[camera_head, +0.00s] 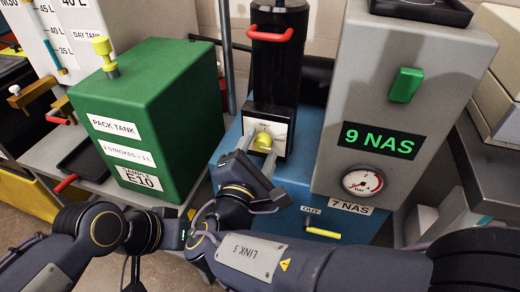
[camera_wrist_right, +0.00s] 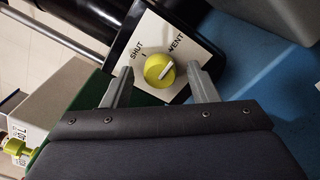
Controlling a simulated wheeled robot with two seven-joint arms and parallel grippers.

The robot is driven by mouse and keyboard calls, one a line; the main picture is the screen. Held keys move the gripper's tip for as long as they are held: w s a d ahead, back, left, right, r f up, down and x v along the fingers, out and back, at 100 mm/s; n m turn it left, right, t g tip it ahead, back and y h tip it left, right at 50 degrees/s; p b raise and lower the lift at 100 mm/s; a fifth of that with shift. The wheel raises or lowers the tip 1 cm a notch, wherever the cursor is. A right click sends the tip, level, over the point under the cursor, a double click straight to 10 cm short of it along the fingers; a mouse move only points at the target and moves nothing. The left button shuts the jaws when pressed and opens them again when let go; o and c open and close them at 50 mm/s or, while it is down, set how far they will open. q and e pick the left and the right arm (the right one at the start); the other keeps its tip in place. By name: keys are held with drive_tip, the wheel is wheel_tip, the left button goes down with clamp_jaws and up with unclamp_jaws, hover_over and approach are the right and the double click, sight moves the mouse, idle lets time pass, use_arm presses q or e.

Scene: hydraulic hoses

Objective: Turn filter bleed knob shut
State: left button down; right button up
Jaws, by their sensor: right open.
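The yellow bleed knob (camera_wrist_right: 160,70) sits on a white plate (camera_wrist_right: 149,38) marked SHUT and VENT. Its white pointer line slants toward the VENT side. In the head view the knob (camera_head: 263,141) is on the front of the black filter housing (camera_head: 277,70). My right gripper (camera_wrist_right: 161,88) is open, with one finger to each side of the knob in the wrist view and gaps to both. In the head view the right gripper (camera_head: 257,152) is close in front of the knob. My left gripper is not in view; only part of that arm shows.
A green pack tank (camera_head: 175,110) with a yellow-topped cap (camera_head: 104,55) stands left. A grey cabinet (camera_head: 430,60) with a 9 NAS display and gauge (camera_head: 362,182) stands close right. A red handle (camera_head: 270,34) is above the knob. The blue block (camera_head: 232,150) lies below.

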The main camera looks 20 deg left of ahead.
drive_tip(key=shift+w, duration=0.3)
drive_tip(key=c, duration=1)
